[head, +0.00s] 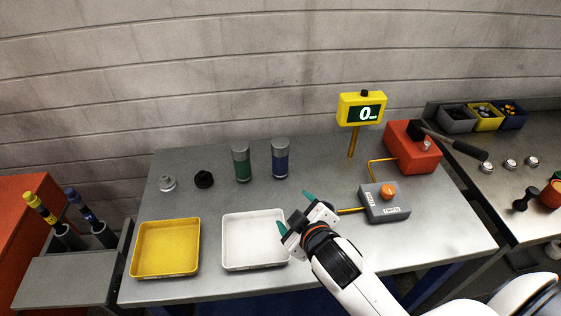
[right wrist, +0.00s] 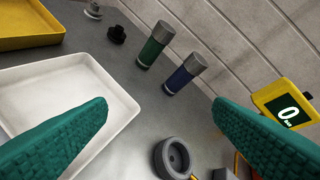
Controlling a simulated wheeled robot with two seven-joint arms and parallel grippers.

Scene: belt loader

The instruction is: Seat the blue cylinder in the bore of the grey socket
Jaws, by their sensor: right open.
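The blue cylinder (head: 280,163) stands upright at the back of the table, with a grey cap; it also shows in the right wrist view (right wrist: 180,80). A dark grey ring with a round bore (right wrist: 172,158), seemingly the grey socket, lies on the table in the right wrist view. It is hidden in the head view, seemingly behind my gripper. Its bore looks empty. My right gripper (head: 296,211) is open and empty, with teal fingers. It is above the white tray's right edge, in front of the blue cylinder and apart from it. My left gripper is out of view.
A green cylinder (head: 241,165) stands left of the blue one. A black knob (head: 204,180) and a silver piece (head: 167,184) lie farther left. Yellow (head: 137,266) and white (head: 227,263) trays are in front. A button box (head: 385,214) and a yellow display (head: 345,113) are right.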

